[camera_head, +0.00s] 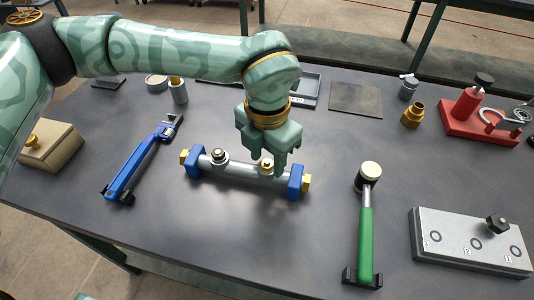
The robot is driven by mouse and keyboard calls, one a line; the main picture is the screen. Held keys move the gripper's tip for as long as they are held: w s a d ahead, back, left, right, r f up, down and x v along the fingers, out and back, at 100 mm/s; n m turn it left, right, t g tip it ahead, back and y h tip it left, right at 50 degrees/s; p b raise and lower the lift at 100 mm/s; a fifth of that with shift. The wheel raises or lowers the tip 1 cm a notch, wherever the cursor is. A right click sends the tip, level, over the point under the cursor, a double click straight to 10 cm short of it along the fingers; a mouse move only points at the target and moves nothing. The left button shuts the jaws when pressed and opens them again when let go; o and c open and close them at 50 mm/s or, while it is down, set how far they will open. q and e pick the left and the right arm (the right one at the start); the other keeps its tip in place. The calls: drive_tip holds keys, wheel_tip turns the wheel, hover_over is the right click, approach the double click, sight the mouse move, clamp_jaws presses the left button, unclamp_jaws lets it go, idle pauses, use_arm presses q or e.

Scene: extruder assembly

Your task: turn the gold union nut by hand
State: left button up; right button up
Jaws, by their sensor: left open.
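A gold union nut (265,164) sits on top of a grey horizontal pipe (235,173), towards its right end. The pipe is held between two blue end blocks (296,181) with gold hex ends. A silver fitting (219,157) stands on the pipe further left. My left gripper (269,165) points down over the gold nut, open, with its fingertips beside the nut. The fingers hide part of the nut, and I cannot tell whether they touch it.
A blue wrench (142,160) lies left of the pipe, and a green-handled mallet (365,232) lies right. A numbered grey block (470,241) is at the right front. A brass fitting (413,114) and a red vise (475,115) stand at the back right.

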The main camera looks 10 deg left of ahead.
use_arm(q)
drive_tip(key=shift+r+p, duration=2.2)
drive_tip(key=shift+r, duration=0.95)
drive_tip(key=shift+f, duration=0.1)
use_arm(e)
drive_tip(key=r, duration=0.1)
drive_tip(key=w+r, duration=0.1)
drive_tip(key=r, duration=0.2)
drive_tip(key=shift+w, duration=0.3)
